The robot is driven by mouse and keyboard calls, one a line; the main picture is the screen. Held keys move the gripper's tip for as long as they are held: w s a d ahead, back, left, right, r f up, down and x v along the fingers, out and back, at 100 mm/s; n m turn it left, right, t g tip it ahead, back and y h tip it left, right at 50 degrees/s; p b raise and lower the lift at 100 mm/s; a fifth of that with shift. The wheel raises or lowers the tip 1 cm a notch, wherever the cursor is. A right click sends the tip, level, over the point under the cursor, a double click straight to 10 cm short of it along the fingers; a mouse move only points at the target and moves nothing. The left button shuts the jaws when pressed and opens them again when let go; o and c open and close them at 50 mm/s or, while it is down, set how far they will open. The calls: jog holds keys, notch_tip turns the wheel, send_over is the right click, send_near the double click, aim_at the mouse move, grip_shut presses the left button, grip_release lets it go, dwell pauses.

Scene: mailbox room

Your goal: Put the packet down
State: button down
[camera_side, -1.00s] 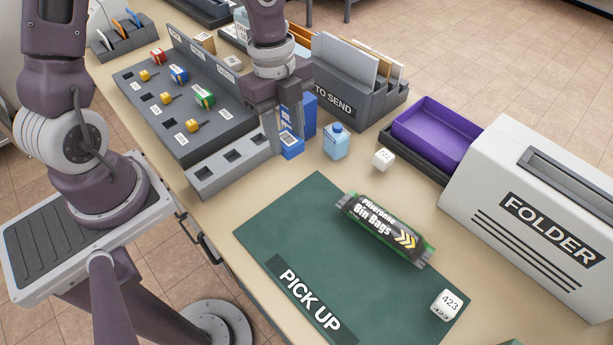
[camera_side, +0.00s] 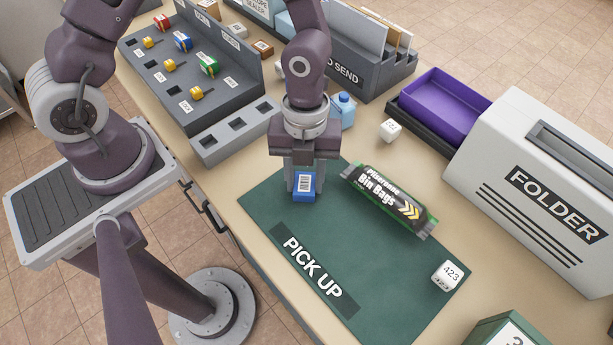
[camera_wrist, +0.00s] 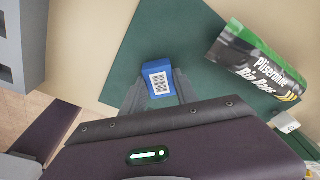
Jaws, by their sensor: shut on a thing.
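A small blue packet (camera_side: 304,196) with a white barcode label is between the fingers of my gripper (camera_side: 303,178), which is shut on it. It is over the far-left part of the green PICK UP mat (camera_side: 390,290). I cannot tell whether its underside touches the mat. In the wrist view the blue packet (camera_wrist: 158,68) shows label up between the grey fingertips (camera_wrist: 160,92), with the green mat (camera_wrist: 150,35) behind it.
A dark Bin Bags roll (camera_side: 390,200) lies on the mat just right of my gripper. A white 423 cube (camera_side: 448,275) sits at the mat's right edge. A grey FOLDER box (camera_side: 540,205) and purple tray (camera_side: 440,105) stand beyond. The mat's front middle is clear.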

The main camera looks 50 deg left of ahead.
jog(key=shift+f, duration=0.1)
jog(key=c, duration=0.9)
grip_release()
jog(key=shift+c, duration=0.2)
